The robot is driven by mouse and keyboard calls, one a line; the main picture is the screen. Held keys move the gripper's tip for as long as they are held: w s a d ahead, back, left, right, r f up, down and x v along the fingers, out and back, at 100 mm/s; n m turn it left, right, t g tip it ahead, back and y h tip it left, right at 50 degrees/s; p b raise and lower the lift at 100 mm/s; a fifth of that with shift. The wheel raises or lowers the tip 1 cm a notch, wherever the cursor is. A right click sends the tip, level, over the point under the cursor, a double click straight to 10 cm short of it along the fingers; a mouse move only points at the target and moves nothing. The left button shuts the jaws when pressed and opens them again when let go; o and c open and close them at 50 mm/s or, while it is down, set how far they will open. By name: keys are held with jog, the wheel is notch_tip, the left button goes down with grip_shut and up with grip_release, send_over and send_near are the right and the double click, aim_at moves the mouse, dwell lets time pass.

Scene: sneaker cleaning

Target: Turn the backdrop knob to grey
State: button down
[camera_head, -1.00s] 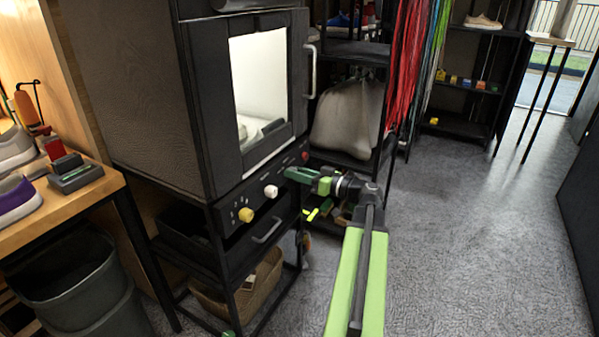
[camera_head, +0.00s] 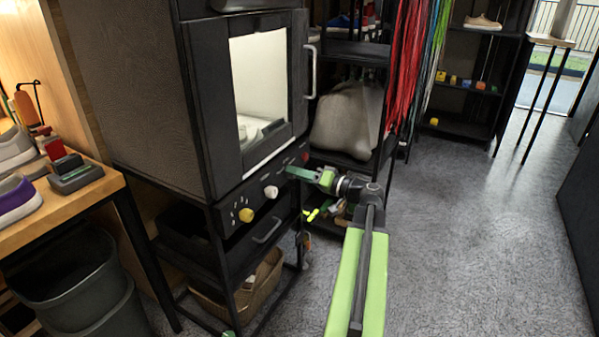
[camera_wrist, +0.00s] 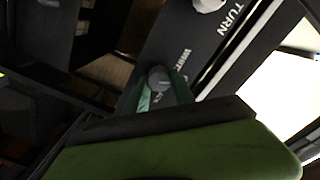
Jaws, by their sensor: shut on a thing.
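The black photo cabinet (camera_head: 140,90) has a control panel under its lit window. A yellow knob (camera_head: 246,215) and a white knob (camera_head: 270,192) show on the panel. The white knob also shows at the top of the wrist view (camera_wrist: 208,4), beside the letters "TURN". My gripper (camera_head: 292,172) is at the right part of the panel. In the wrist view its green fingers (camera_wrist: 160,92) are shut on a small dark grey knob (camera_wrist: 159,77), beside lettering that seems to begin "WHIT". The fingers hide the rest of the lettering and, in the head view, this knob.
A red button (camera_head: 305,156) is on the panel just right of my gripper. The cabinet door handle (camera_head: 311,70) stands above, and a drawer handle (camera_head: 266,232) below. A wooden bench (camera_head: 75,205) is at left. The grey floor (camera_head: 450,240) at right is clear.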

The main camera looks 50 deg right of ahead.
jog(key=m, duration=0.5)
jog(key=shift+d+f, duration=0.1)
jog(key=shift+f, duration=0.05)
dwell(0.4)
jog(key=c, duration=1.1)
grip_release()
jog(key=shift+o, duration=0.2)
jog(key=v, duration=1.7)
jog(key=shift+s, duration=0.2)
